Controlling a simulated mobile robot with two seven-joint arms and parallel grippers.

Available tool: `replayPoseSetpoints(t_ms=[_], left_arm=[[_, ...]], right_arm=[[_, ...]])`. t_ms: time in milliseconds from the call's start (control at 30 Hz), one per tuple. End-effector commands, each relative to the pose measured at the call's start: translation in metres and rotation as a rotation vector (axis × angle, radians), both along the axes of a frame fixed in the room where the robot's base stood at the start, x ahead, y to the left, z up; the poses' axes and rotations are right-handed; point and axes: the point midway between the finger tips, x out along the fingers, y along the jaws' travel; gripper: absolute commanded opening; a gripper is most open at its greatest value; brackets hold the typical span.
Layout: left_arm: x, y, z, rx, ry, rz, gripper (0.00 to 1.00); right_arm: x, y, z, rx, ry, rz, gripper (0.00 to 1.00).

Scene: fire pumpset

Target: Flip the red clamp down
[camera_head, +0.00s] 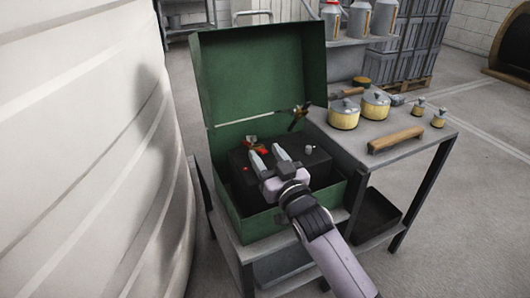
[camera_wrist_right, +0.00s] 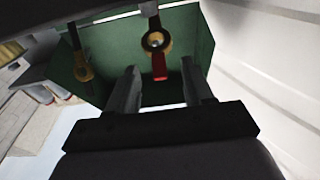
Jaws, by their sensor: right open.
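The red clamp (camera_head: 250,143) is a small red and brass part inside the open green box, at the back edge of the black block. In the right wrist view the red clamp (camera_wrist_right: 159,66) hangs below a brass ring, between my fingers in the picture. My right gripper (camera_head: 266,153) is open and reaches into the box from the front, its fingertips just in front of the red clamp. In the right wrist view its two fingers (camera_wrist_right: 159,72) stand apart with nothing held. I cannot tell whether they touch the clamp. My left gripper is not in view.
The green box (camera_head: 262,75) has its lid raised. The black block (camera_head: 318,166) fills much of it. A black and brass clamp (camera_head: 299,114) is near the lid's right side. The table at right holds yellow pots (camera_head: 344,118) and a wooden-handled tool (camera_head: 396,140). A pale ribbed tank (camera_head: 90,150) stands at left.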

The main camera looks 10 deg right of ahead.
Motion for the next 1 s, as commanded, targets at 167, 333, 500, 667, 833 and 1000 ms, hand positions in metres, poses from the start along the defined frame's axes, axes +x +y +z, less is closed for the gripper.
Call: replayPoseSetpoints(t_ms=[167,333,500,667,833,1000], left_arm=[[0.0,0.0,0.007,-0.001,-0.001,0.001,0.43],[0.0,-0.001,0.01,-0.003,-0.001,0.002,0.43],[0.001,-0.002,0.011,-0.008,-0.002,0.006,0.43],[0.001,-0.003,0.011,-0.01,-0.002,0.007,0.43],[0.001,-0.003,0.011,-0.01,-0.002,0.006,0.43],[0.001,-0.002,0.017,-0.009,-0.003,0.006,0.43]], right_arm=[[-0.025,-0.008,-0.003,-0.001,0.004,0.0,0.51],[-0.043,-0.014,-0.006,-0.002,0.005,0.0,0.51],[-0.052,-0.017,-0.008,0.0,0.004,0.0,0.51],[-0.054,-0.018,-0.008,-0.001,0.004,0.0,0.51],[-0.053,-0.017,-0.007,-0.001,0.003,0.0,0.38],[-0.047,-0.015,0.024,-0.005,-0.099,0.035,0.0]])
